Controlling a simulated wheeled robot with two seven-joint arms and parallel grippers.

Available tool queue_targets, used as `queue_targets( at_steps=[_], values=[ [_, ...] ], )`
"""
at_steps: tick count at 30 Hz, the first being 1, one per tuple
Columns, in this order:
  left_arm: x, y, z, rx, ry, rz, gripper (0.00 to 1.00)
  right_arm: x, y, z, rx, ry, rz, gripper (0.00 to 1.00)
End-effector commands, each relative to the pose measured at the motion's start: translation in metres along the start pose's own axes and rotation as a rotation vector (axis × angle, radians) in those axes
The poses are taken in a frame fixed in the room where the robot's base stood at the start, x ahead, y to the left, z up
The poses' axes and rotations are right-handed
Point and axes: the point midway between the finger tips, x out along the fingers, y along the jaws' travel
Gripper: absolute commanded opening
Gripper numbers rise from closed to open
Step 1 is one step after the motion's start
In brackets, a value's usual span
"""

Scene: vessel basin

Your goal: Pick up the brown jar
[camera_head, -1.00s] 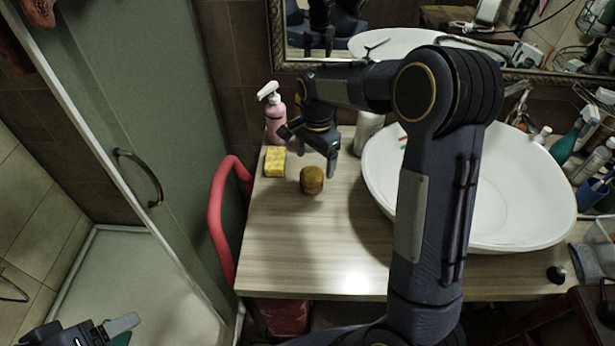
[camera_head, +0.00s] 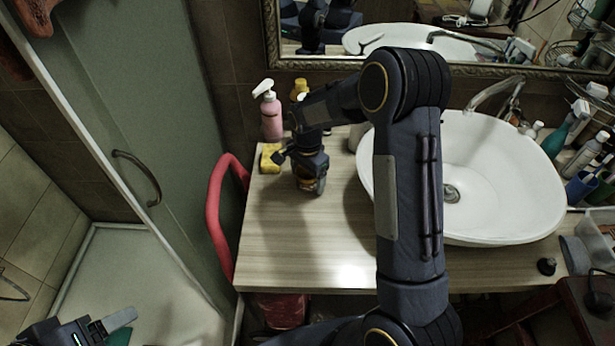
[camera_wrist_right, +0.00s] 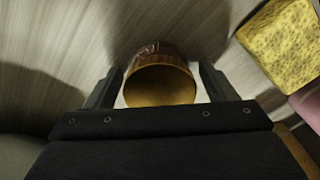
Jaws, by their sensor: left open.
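The small brown jar (camera_head: 319,187) with a golden-brown top stands on the wooden counter, mostly hidden under my right gripper (camera_head: 310,178) in the head view. In the right wrist view, the jar (camera_wrist_right: 160,82) sits between the two fingers of my right gripper (camera_wrist_right: 158,88). The fingers are apart on either side of it, with a narrow gap showing at each side. My left gripper (camera_head: 112,326) is open and empty at the bottom left of the head view, away from the counter.
A yellow sponge (camera_head: 270,158) and a pink pump bottle (camera_head: 271,115) are left of the jar. A white basin (camera_head: 500,190) stands to the right. The front of the counter (camera_head: 300,245) is clear. A red curved rail (camera_head: 214,215) runs beside its left edge.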

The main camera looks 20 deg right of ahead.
Motion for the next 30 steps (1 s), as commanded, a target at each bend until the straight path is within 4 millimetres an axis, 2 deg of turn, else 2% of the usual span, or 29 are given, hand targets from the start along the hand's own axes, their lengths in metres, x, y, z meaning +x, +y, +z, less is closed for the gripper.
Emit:
queue_targets(
  at_steps=[1,9,11,22,28,30],
  values=[
    [0.000,0.000,0.000,0.000,0.000,0.000,0.72,0.000,0.000,0.000,0.000,0.000,0.000,0.71],
    [0.000,0.000,0.000,0.000,0.000,0.000,0.72,-0.001,0.000,0.000,0.000,0.000,0.000,0.35],
    [0.000,0.000,0.000,0.000,0.000,0.000,0.72,-0.001,0.000,0.000,0.000,0.000,-0.001,0.29],
    [0.001,0.000,0.000,0.000,0.000,0.000,0.72,-0.008,-0.001,0.000,0.001,0.001,-0.003,0.29],
    [0.004,-0.002,0.002,0.000,0.000,0.000,0.72,-0.035,0.000,0.001,0.000,0.000,-0.005,0.29],
    [0.007,-0.004,0.004,0.000,0.000,0.000,0.72,-0.047,0.011,0.007,-0.001,0.000,-0.006,0.29]
  ],
)
